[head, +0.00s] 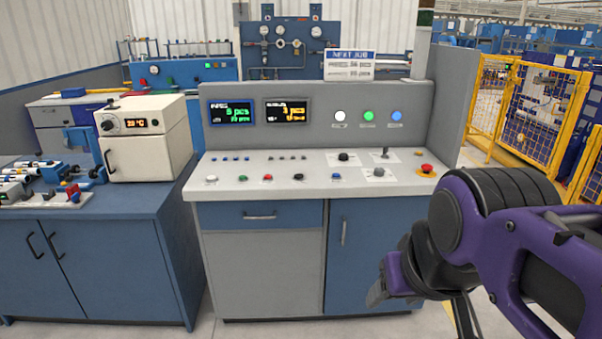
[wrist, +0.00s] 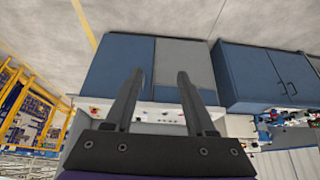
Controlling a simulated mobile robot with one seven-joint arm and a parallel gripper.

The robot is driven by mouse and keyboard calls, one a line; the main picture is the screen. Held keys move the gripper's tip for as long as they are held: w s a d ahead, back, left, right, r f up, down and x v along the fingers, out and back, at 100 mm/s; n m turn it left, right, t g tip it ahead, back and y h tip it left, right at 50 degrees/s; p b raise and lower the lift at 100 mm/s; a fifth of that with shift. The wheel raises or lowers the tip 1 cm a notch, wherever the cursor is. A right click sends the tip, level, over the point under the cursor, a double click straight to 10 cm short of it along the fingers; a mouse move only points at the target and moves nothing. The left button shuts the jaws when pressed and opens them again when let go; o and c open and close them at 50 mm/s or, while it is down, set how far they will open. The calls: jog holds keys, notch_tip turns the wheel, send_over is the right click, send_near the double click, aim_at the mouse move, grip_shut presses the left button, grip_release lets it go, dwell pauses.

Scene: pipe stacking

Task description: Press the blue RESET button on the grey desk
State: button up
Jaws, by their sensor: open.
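The grey desk (head: 310,189) stands in the middle of the head view, with a light sloped top and several small buttons along its front. A blue button (head: 336,177) sits in the front row, right of a black one; its label is too small to read. A round blue light or button (head: 396,115) is also on the upright panel. My gripper (wrist: 158,76) is open and empty in the wrist view, its two dark fingers apart. In the head view it hangs low, in front of the desk's right side, below the desktop and apart from the buttons.
A red knob on a yellow base (head: 427,169) is at the desk's right end, near a black joystick (head: 385,153). A blue workbench (head: 95,215) with a white oven-like box (head: 145,138) stands left. Yellow fencing (head: 527,110) is at right.

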grip_shut()
dwell(1.4)
